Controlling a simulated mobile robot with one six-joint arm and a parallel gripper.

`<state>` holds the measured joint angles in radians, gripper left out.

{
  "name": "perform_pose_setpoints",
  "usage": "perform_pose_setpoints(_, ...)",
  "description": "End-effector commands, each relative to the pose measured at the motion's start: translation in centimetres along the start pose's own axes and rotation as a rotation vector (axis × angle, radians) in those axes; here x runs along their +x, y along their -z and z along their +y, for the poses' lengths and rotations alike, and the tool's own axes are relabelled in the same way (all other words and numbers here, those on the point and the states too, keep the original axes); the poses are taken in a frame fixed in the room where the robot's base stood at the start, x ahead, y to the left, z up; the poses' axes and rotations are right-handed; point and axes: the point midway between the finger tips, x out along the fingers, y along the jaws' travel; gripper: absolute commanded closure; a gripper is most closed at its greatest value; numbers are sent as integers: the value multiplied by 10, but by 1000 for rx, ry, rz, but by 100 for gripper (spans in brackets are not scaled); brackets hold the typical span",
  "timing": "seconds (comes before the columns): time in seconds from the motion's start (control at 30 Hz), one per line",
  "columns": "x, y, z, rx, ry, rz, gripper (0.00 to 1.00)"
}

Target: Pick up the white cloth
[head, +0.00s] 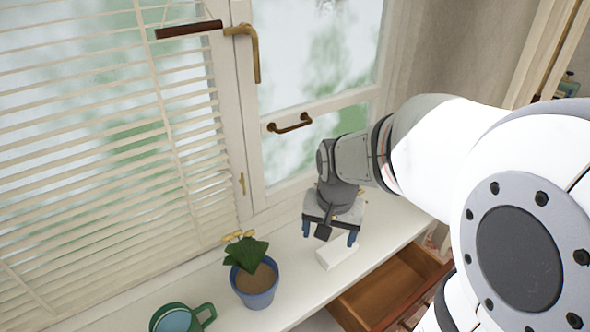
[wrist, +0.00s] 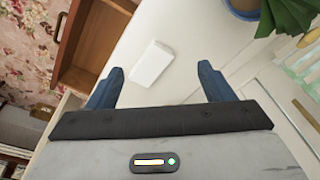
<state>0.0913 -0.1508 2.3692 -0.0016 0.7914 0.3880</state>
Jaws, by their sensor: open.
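The white cloth (head: 337,252) shows as a small pale block on the white sill in the head view, just below my gripper. In the wrist view the white cloth (wrist: 152,64) lies flat ahead of my fingers, between their lines. My gripper (head: 330,236) is open and empty above the sill, with its blue fingers apart. In the wrist view my gripper (wrist: 160,78) has a finger on each side of the cloth, and neither seems to touch it. The exact height above the cloth is hard to tell.
A blue pot with a plant (head: 256,290) and a green mug (head: 183,318) stand left of the cloth. An open wooden drawer (head: 392,285) juts out below the sill at right. A window with handles and blinds (head: 110,130) rises behind.

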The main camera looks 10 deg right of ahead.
Motion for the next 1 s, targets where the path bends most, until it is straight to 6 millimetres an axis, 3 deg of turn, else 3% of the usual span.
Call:
perform_pose_setpoints(0.2, 49, 57, 5, 381, -47, -66, 24)
perform_pose_setpoints(0.4, 88, 84, 14, 620, -78, -93, 24)
perform_pose_setpoints(0.6, 108, 91, 18, 705, -91, -101, 24)
perform_pose_setpoints(1.0, 155, 81, 28, 708, -94, -105, 24)
